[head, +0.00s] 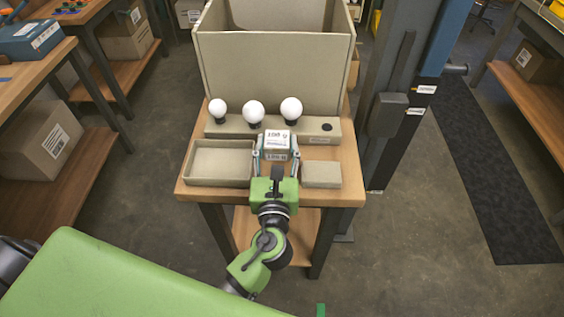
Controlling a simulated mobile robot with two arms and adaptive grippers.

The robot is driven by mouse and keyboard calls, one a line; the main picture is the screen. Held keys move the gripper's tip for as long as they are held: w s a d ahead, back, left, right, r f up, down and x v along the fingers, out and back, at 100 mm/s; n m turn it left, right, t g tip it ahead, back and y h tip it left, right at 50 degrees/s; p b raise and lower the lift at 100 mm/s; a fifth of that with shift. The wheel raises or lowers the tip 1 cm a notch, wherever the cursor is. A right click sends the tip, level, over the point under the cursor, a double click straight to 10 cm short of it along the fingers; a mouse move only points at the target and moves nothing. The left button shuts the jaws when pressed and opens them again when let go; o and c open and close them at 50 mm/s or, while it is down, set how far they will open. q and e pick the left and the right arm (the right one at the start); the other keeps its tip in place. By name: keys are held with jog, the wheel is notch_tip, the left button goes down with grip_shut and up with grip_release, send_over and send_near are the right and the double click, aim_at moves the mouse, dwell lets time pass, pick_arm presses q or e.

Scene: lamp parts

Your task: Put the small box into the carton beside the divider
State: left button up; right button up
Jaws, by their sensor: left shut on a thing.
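The small box (277,142) is pale with a printed white label. It is between the fingers of my left gripper (275,157), which is shut on it from the near side, over the middle of the table. The large open carton (270,75) stands behind it at the back of the table. The carton's front wall hides its floor, and I cannot make out a divider inside. I cannot tell whether the small box touches anything below. My right gripper is not in view.
A long holder (230,127) with several white bulbs lies between the small box and the carton. An open shallow tray (220,178) is left of my gripper, and a flat beige block (321,175) is right. A dark post (388,110) stands right of the table.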

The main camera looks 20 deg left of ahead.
aim_at(282, 159)
pick_arm(q)
jog(key=shift+d+f, duration=0.45)
jog(key=shift+f, duration=0.1)
jog(key=shift+d+f+b, duration=0.15)
jog(key=shift+f+b, duration=0.05)
jog(key=shift+f, duration=0.45)
jog(key=shift+d+f+b, duration=0.15)
jog(key=shift+f, duration=0.45)
jog(key=shift+a+f, duration=0.1)
jog(key=shift+f, duration=0.4)
jog(key=shift+f, duration=0.2)
jog(key=o, duration=1.1)
jog(key=shift+o, duration=0.2)
jog(key=shift+r, duration=0.1)
